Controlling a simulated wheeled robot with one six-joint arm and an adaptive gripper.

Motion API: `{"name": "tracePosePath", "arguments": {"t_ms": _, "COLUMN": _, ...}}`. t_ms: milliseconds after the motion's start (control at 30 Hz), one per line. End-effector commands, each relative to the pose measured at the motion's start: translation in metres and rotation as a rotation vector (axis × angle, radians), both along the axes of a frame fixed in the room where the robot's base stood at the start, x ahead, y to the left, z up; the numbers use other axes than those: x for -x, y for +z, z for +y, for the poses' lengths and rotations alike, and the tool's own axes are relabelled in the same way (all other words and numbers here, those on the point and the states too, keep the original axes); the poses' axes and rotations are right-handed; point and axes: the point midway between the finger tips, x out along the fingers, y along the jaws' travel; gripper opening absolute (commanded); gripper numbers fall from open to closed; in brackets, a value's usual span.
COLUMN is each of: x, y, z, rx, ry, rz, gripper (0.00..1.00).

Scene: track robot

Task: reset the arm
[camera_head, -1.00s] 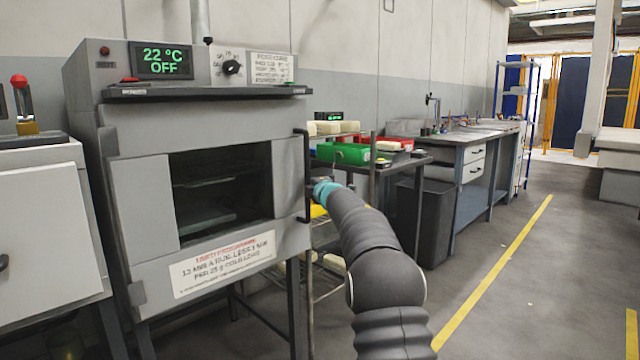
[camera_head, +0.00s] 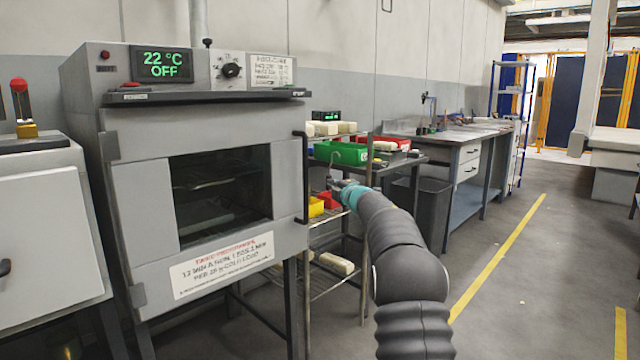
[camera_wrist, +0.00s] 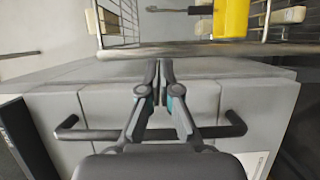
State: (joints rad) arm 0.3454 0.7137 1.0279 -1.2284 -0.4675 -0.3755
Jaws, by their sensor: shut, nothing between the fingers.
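My arm reaches forward from the bottom of the head view, and my gripper (camera_head: 333,178) is at its far end, beside the oven door's right edge. In the wrist view my gripper (camera_wrist: 160,72) has its two fingers together, with nothing held. The grey oven (camera_head: 205,130) reads "22 °C OFF", and its window shows racks inside. Its dark vertical door handle (camera_head: 304,178) is just left of my gripper in the head view. A dark bar handle (camera_wrist: 90,134) on a grey front lies behind the fingers in the wrist view. Whether my gripper touches anything is unclear.
A wire rack cart (camera_head: 345,290) stands right of the oven, holding yellow and red bins and pale blocks. A green bin (camera_head: 342,153) is on the dark table behind. A grey waste bin (camera_head: 433,213) stands beyond my arm.

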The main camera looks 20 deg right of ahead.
Motion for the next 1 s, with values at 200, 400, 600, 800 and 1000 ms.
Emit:
{"name": "tracePosePath", "arguments": {"t_ms": 200, "x": 0.003, "y": 0.000, "z": -0.014, "rx": -0.001, "ry": 0.000, "rz": 0.000, "gripper": 0.00}}
{"name": "tracePosePath", "arguments": {"t_ms": 400, "x": 0.003, "y": -0.001, "z": -0.020, "rx": -0.017, "ry": -0.019, "rz": 0.008, "gripper": 0.00}}
{"name": "tracePosePath", "arguments": {"t_ms": 600, "x": 0.006, "y": -0.038, "z": -0.059, "rx": -0.177, "ry": -0.205, "rz": 0.087, "gripper": 0.00}}
{"name": "tracePosePath", "arguments": {"t_ms": 800, "x": 0.038, "y": -0.109, "z": -0.090, "rx": -0.403, "ry": -0.436, "rz": 0.236, "gripper": 0.00}}
{"name": "tracePosePath", "arguments": {"t_ms": 1000, "x": 0.112, "y": -0.148, "z": -0.086, "rx": -0.642, "ry": -0.683, "rz": 0.385, "gripper": 0.00}}
